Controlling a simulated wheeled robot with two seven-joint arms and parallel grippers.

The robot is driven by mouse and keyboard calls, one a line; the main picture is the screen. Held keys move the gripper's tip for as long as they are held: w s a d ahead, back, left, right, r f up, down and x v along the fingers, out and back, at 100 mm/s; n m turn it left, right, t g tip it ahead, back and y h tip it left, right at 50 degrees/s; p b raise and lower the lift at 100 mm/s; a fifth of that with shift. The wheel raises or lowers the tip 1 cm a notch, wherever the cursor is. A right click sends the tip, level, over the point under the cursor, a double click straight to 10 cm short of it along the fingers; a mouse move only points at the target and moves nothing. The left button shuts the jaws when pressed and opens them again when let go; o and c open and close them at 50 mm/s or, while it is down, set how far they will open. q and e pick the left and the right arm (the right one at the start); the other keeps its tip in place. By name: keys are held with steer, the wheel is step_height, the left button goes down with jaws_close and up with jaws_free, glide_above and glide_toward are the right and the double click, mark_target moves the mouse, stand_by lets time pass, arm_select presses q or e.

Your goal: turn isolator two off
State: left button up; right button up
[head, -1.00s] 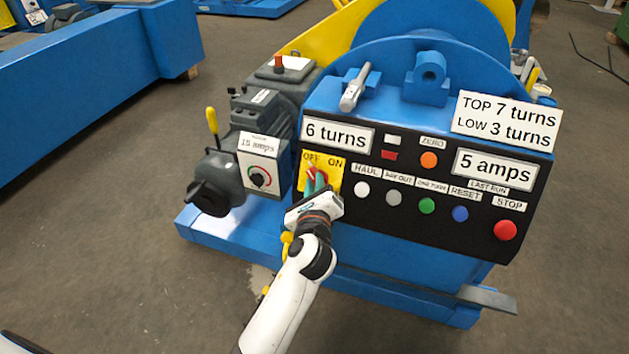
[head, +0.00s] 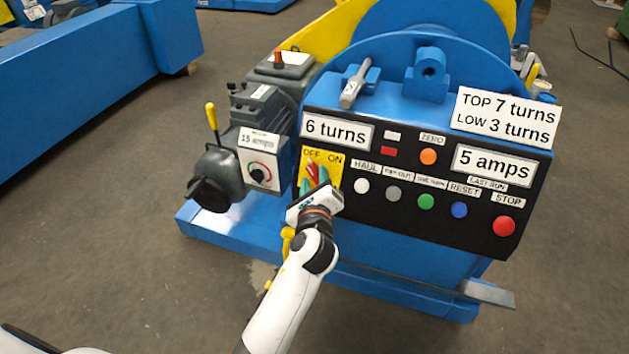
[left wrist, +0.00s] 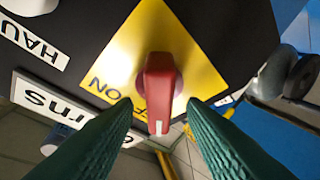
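The isolator is a yellow plate (head: 336,165) marked OFF and ON on the black control panel, with a red handle (head: 313,173). No number on it is readable. In the head view the handle leans up and left, toward OFF. In the left wrist view the red handle (left wrist: 160,88) stands between my teal fingertips, its white-marked end toward the camera's bottom edge. My left gripper (left wrist: 162,108) is open, with a gap visible on both sides of the handle. In the head view my left gripper (head: 320,192) covers the plate's lower part. My right gripper is out of view.
Buttons sit close to the right, including a white one (head: 362,186) and the red STOP (head: 504,226). A grey motor unit (head: 222,172) with a yellow-tipped lever (head: 211,116) stands left. A blue base ledge (head: 215,232) runs below. The floor at front left is clear.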

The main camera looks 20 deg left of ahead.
arm_select(q)
steer(key=shift+s, duration=0.1)
steer(key=shift+s+d, duration=0.15)
steer(key=shift+s, duration=0.1)
steer(key=p+v, duration=0.1)
steer(key=v, duration=1)
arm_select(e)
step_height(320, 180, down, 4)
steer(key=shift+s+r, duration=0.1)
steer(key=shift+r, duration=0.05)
arm_select(q)
steer(key=shift+s, duration=0.15)
